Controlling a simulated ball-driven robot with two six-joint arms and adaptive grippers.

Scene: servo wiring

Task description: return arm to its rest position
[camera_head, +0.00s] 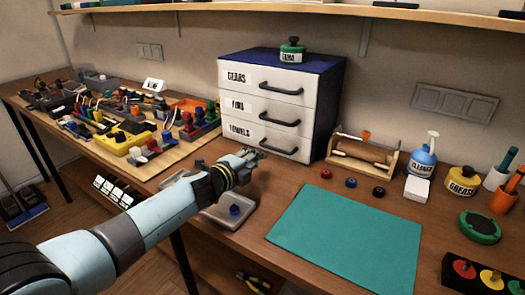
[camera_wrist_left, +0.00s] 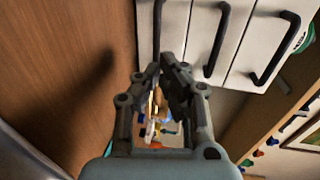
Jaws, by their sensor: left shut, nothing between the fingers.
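My left arm (camera_head: 150,218) reaches in from the lower left over the bench. My left gripper (camera_head: 254,153) is above the wooden benchtop, in front of the white drawer unit (camera_head: 262,98). It is shut and holds nothing. In the left wrist view the gripper (camera_wrist_left: 166,72) points toward the drawer fronts (camera_wrist_left: 228,40), and coloured parts show beyond and between its fingers. My right gripper is not in view.
A crowded board of coloured parts (camera_head: 142,150) is on the left of the bench. A teal mat (camera_head: 345,238) lies bare at the front. Red, blue and black pieces, a wooden tool caddy (camera_head: 362,158) and a cleaner bottle (camera_head: 421,158) stand to the right.

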